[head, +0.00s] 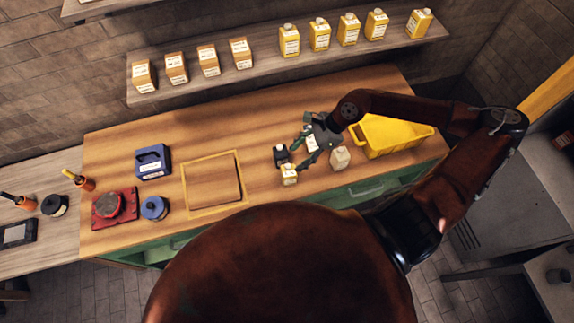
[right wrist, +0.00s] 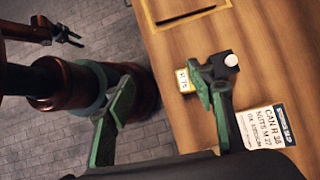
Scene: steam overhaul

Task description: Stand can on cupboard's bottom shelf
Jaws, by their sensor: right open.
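My right gripper (head: 303,154) is open and empty over the right part of the wooden bench. In the right wrist view its green fingers (right wrist: 162,108) are wide apart, one beyond the bench edge over the floor. A small yellow can with a white label (head: 289,174) stands near the front edge; it also shows between the fingers (right wrist: 186,80). A black container with a white cap (right wrist: 231,62) is partly behind one finger. A pale container (head: 340,157) stands right of the gripper. I cannot tell which is the can meant. My left gripper (right wrist: 68,34) shows small in the right wrist view.
A yellow bin (head: 392,136) stands on the bench's right end. A printed card (right wrist: 265,126) lies by the right finger. A grey metal cabinet (head: 497,215) stands at right; its shelves are hidden. The wall shelf (head: 262,72) holds several boxes and yellow cans.

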